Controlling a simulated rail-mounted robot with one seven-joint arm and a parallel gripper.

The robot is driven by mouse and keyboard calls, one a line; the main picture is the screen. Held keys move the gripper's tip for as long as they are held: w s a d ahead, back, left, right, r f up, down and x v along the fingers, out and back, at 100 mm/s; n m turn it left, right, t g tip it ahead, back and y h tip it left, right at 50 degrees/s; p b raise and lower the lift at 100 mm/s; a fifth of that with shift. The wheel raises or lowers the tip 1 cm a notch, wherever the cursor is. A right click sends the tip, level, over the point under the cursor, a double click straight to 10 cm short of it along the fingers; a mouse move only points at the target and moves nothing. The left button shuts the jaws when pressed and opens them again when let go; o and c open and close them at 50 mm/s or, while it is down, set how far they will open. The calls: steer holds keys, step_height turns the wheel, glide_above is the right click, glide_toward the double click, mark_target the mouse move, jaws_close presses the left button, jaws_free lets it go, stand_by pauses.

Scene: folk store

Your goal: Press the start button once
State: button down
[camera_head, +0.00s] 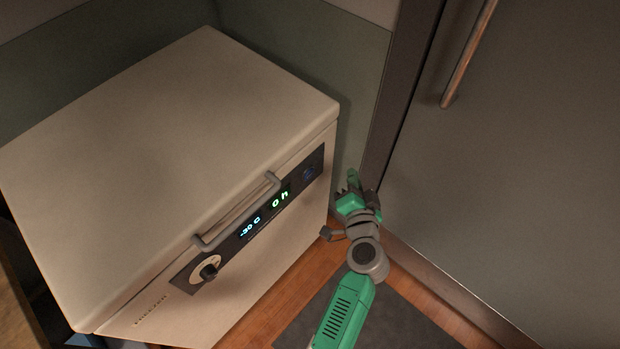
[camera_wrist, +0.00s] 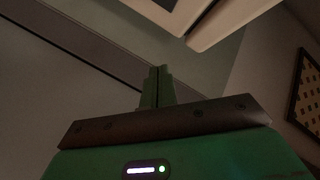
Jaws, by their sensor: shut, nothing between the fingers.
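A white chest freezer (camera_head: 160,140) stands at the left in the head view. Its dark front panel (camera_head: 235,241) carries a lit display (camera_head: 250,226) and a small dim blue square (camera_head: 309,173) at the right end, which may be the start button; I cannot read a label on it. My green gripper (camera_head: 352,182) is to the right of the panel, apart from it, near the freezer's right front corner. In the wrist view, my gripper's fingers (camera_wrist: 158,72) are together and empty. A light edge of the freezer (camera_wrist: 215,22) shows above them, and no button can be made out there.
A bar handle (camera_head: 238,212) sticks out in front of the panel, and a round knob (camera_head: 209,272) sits at its left end. A grey door with a metal handle (camera_head: 468,55) stands close on the right. Wooden floor and a dark mat (camera_head: 395,322) lie below.

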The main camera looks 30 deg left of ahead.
step_height(320, 180, down, 10)
steer(key=s+m, duration=0.2)
steer(key=shift+s+g+b, duration=0.15)
steer(key=shift+g+b, duration=0.2)
steer(key=shift+g, duration=0.05)
steer(key=shift+a, duration=0.15)
glide_toward(313, 173)
steer(key=shift+w+d+x, duration=0.1)
steer(key=shift+d+x, duration=0.05)
steer(key=shift+x, duration=0.7)
steer(key=shift+w+d+x, duration=0.1)
steer(key=shift+d+x, duration=0.1)
steer(key=shift+x, duration=0.7)
steer(key=shift+w+d+x, duration=0.1)
steer(key=shift+d+x, duration=0.05)
steer(key=shift+x, duration=0.7)
steer(key=shift+f, duration=0.15)
steer(key=shift+w+a+b, duration=0.1)
steer(key=shift+a+b, duration=0.25)
steer(key=shift+a, duration=0.1)
steer(key=shift+w+a, duration=0.1)
steer(key=shift+a, duration=0.3)
steer(key=shift+d, duration=0.8)
